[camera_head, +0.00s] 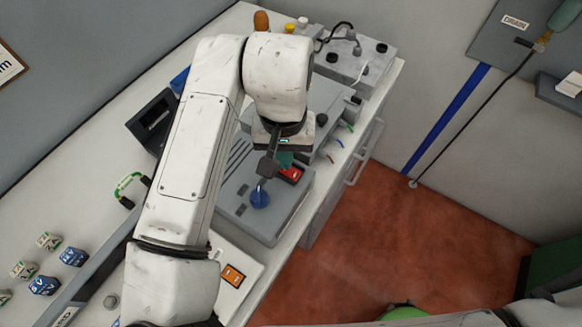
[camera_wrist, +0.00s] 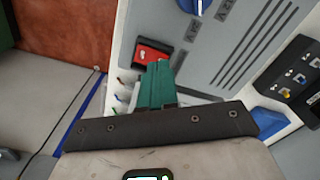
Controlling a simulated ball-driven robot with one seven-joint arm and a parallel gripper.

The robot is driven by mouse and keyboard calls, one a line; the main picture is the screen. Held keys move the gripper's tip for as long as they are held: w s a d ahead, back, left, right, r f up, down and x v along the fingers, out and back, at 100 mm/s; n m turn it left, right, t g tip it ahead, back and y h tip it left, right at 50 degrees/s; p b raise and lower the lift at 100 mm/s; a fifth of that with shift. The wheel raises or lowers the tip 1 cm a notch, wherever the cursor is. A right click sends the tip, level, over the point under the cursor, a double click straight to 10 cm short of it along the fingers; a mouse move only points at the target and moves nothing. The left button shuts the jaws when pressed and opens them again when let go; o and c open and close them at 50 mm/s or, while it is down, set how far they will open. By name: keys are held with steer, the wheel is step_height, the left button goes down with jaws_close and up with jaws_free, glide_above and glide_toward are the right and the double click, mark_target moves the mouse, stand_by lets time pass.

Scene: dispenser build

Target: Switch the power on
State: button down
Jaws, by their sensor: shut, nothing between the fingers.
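A red rocker switch (camera_head: 291,174) sits on the sloping face of a grey box (camera_head: 240,213), beside a blue round knob (camera_head: 260,198). In the wrist view the switch (camera_wrist: 152,52) is a red block in a dark frame, and the knob (camera_wrist: 195,5) is cut off by the top edge. My gripper (camera_head: 284,160) is shut and empty, with its teal fingers together. In the wrist view the fingertips (camera_wrist: 158,68) overlap the switch's lower edge. I cannot tell whether they touch it. My wrist hides part of the grey box in the head view.
An orange switch (camera_head: 233,276) on a white panel lies nearer the bench's front. More grey boxes with knobs and cables (camera_head: 355,55) stand at the back. Several blue and white dice-like blocks (camera_head: 45,285) lie at left.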

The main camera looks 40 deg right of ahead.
steer(key=shift+f+b, duration=0.6)
steer(key=shift+f, duration=0.3)
stand_by(0.4)
steer(key=shift+r+p, duration=3.1)
steer(key=shift+r, duration=0.45)
